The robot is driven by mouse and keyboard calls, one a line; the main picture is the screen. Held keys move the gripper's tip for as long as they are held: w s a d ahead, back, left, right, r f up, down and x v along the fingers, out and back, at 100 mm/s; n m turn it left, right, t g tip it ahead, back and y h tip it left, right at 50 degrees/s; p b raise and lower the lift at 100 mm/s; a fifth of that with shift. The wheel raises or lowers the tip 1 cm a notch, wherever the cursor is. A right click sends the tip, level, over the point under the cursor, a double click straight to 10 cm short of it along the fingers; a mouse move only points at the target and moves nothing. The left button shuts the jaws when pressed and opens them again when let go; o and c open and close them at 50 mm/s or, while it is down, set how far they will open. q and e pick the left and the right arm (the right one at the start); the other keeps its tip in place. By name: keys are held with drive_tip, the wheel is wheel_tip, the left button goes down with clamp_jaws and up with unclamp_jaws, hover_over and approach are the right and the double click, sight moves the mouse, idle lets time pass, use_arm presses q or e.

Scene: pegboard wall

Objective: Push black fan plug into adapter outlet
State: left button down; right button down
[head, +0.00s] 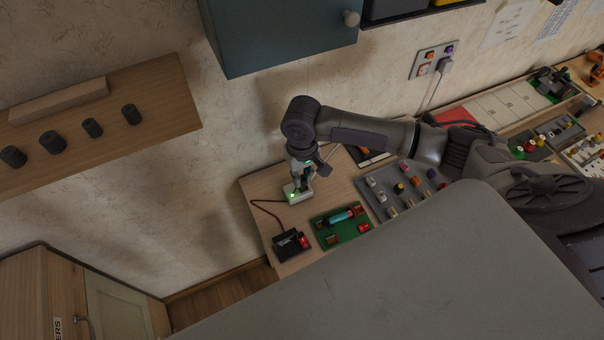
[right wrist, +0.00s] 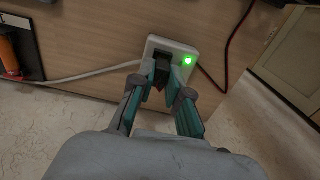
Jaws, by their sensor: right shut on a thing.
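The white adapter outlet (head: 304,194) lies on the wooden table near its left end, with a green light lit. It also shows in the right wrist view (right wrist: 181,48), with a white cable on one side and a dark red cable on the other. The black fan plug (right wrist: 161,74) is at the adapter's face, between the fingers of my right gripper (right wrist: 164,84). In the head view my right gripper (head: 298,182) points down over the adapter and is shut on the plug. How deep the plug sits is hidden by the fingers. My left gripper is not in view.
A black device with a red switch (head: 291,243), a green board with a battery (head: 342,226) and a grey peg panel (head: 402,188) stand close by. A blue cabinet (head: 280,35) hangs above. A wall outlet panel (head: 433,60) is at the back.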

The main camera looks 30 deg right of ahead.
sight(302, 178)
drive_tip(key=shift+f, duration=0.5)
drive_tip(key=c, duration=1.1)
unclamp_jaws()
drive_tip(key=shift+o, duration=0.2)
drive_tip(key=shift+r+p, duration=2.55)
drive_tip(key=shift+p, duration=0.5)
drive_tip(key=shift+f, duration=0.1)
